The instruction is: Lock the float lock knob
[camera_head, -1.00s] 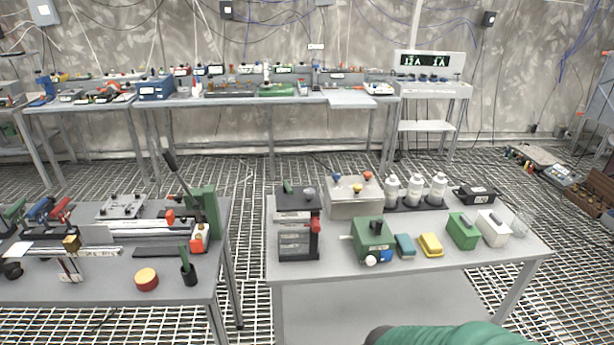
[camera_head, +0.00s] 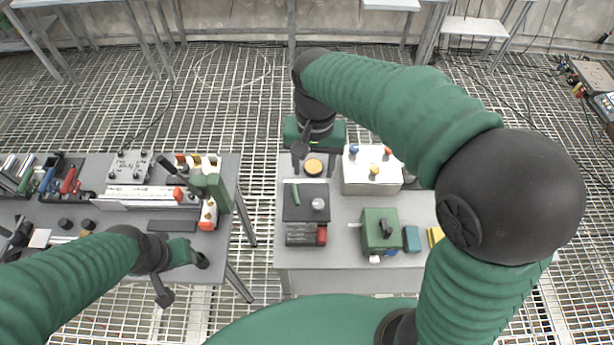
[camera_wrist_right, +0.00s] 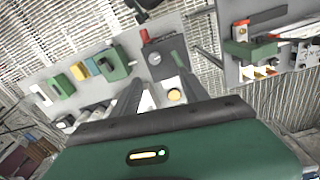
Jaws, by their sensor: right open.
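No knob is legibly marked as the float lock knob. A black device (camera_head: 306,215) stands at the left of the right-hand table, with a round grey knob (camera_head: 318,204), a green handle and a red part; the knob also shows in the right wrist view (camera_wrist_right: 155,58). A yellow disc (camera_head: 314,167) lies behind the device. My right gripper (camera_head: 312,150) reaches over the table's back edge, beyond the disc. In the wrist view its two dark fingers (camera_wrist_right: 157,75) are apart and empty, with the disc between them.
A green box (camera_head: 380,230) and a blue block (camera_head: 411,239) are at the front. My right arm hides the table's right part. A gap separates it from the left table (camera_head: 120,213).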

